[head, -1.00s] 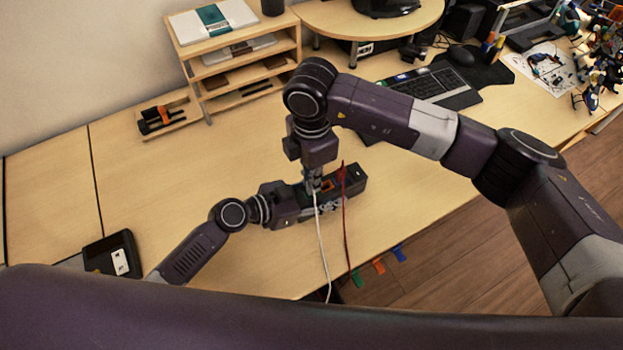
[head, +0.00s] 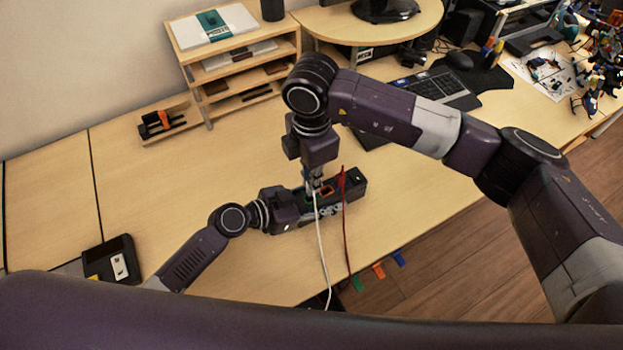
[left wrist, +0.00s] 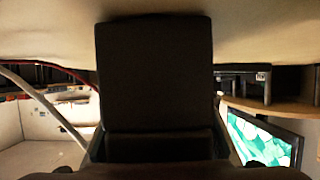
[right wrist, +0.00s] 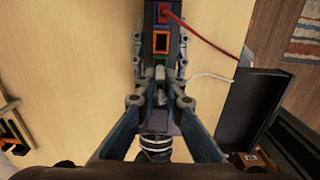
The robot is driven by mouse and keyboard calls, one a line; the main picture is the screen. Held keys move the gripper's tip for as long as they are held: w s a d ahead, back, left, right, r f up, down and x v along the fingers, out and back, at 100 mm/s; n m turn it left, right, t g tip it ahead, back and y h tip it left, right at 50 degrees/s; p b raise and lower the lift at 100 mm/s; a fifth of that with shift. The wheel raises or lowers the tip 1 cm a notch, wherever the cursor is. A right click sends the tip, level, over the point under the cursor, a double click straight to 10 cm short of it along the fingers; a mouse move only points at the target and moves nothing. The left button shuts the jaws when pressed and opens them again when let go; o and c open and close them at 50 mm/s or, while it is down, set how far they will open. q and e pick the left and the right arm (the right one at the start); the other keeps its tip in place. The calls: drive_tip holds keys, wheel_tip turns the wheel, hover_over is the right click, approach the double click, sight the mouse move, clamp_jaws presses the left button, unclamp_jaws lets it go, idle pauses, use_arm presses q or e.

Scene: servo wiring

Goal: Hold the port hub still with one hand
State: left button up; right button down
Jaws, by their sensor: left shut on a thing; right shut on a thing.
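The port hub (head: 354,184) is a long dark box on the table. In the right wrist view the hub (right wrist: 160,26) shows a red plug (right wrist: 165,13) in one port, then an orange-rimmed port (right wrist: 160,42) and a green one (right wrist: 158,61). My left gripper (head: 310,211) is shut on the hub at its left part; the dark hub body (left wrist: 153,80) fills the middle of the left wrist view. My right gripper (right wrist: 160,101) points down over the hub, shut on the white cable's plug (right wrist: 160,86). Whether that plug is seated is hidden by the fingers.
The white cable (head: 322,250) and red cable (head: 346,235) hang over the table's front edge, near coloured tabs (head: 379,268). A wooden shelf unit (head: 195,84), keyboard (head: 440,86) and small organizer (head: 168,124) stand behind.

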sight(297, 204)
drive_tip(key=shift+r, duration=2)
use_arm(q)
drive_tip(key=o, duration=1.3)
drive_tip(key=shift+o, duration=0.2)
drive_tip(key=v, duration=1.1)
drive_tip(key=shift+s+a, duration=0.1)
drive_tip(key=shift+a, duration=0.05)
drive_tip(key=shift+s+a+r, duration=0.15)
drive_tip(key=shift+a+r, duration=0.05)
drive_tip(key=shift+r, duration=0.1)
